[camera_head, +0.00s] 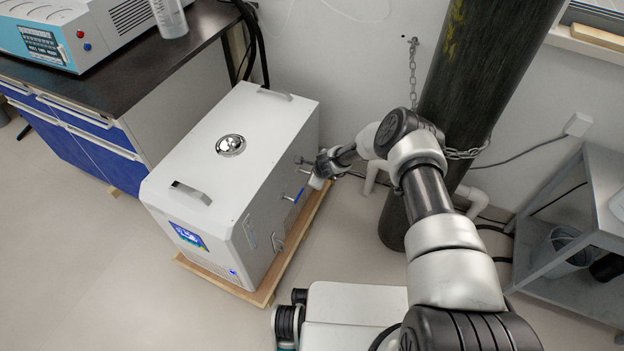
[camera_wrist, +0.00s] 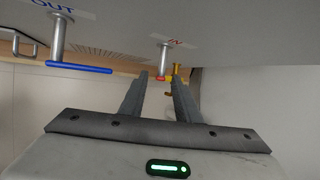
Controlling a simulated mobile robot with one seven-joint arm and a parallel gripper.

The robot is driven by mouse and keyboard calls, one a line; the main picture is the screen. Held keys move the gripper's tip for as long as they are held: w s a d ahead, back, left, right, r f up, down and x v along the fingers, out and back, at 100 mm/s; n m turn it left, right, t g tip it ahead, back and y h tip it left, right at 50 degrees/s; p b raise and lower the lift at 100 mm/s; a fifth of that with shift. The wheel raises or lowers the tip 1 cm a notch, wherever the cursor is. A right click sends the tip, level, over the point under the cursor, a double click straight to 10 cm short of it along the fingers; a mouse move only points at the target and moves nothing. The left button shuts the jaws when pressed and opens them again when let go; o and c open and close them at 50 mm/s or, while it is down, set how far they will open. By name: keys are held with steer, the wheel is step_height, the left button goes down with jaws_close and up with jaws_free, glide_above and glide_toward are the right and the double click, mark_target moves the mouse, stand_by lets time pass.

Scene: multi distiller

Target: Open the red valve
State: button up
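The red valve handle (camera_wrist: 160,78) shows in the wrist view as a small red piece below a metal pipe (camera_wrist: 165,58) marked IN, on the side of the white machine (camera_head: 232,166). My gripper (camera_wrist: 159,78) is open, with one finger on each side of the red handle. Gaps show between the handle and the fingers; whether either finger touches it is unclear. In the head view, my gripper (camera_head: 316,177) is at the machine's right side, and the red handle cannot be made out there.
A blue valve handle (camera_wrist: 80,67) sits on the OUT pipe (camera_wrist: 57,40), left of my gripper; it also shows in the head view (camera_head: 294,196). A yellow fitting (camera_wrist: 177,70) is beside the right finger. A dark chained cylinder (camera_head: 470,90) stands behind my arm.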

steer(key=shift+b+x, duration=0.8)
steer(key=shift+x, duration=0.85)
jaws_close()
